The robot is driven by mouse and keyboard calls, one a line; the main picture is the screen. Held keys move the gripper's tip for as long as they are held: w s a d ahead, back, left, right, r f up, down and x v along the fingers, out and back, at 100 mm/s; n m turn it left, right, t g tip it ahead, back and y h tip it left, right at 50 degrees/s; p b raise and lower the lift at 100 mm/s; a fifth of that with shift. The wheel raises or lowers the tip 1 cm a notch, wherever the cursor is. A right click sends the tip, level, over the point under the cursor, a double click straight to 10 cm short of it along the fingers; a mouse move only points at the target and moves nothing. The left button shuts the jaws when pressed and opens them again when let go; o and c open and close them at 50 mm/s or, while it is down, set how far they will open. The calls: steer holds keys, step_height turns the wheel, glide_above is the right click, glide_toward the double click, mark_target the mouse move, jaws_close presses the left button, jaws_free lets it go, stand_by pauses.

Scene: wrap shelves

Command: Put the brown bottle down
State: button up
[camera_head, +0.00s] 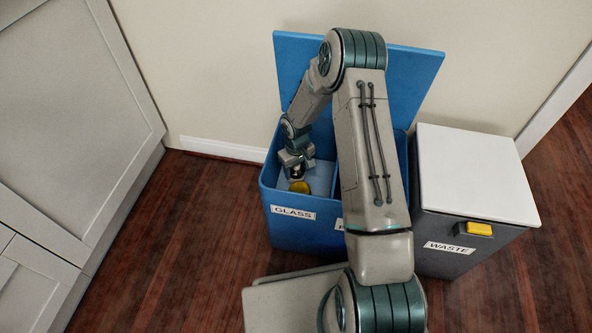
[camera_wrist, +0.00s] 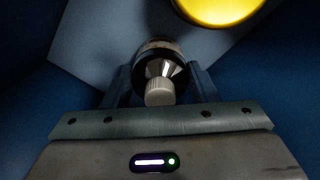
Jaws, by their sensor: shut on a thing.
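My gripper (camera_head: 297,168) is inside the left compartment of the blue bin (camera_head: 290,228), the one labelled GLASS. In the wrist view my gripper (camera_wrist: 160,82) is shut on a dark bottle (camera_wrist: 150,50) with a pale ribbed cap (camera_wrist: 160,93). I look down on the cap, with the bottle's body pointing away from the camera. The bottle looks nearly black here, and its lower end is hidden. In the head view the bottle is mostly hidden by my gripper, so I cannot tell whether its base touches the bin floor.
A round yellow thing (camera_head: 299,187) is in the same compartment, close to the bottle; it also shows in the wrist view (camera_wrist: 222,8). The bin's blue lid (camera_head: 415,80) stands open behind. A grey WASTE bin (camera_head: 470,180) with a white lid is at the right.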

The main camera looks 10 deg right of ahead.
steer(key=shift+f, duration=0.15)
steer(key=o, duration=1)
steer(key=shift+o, duration=0.2)
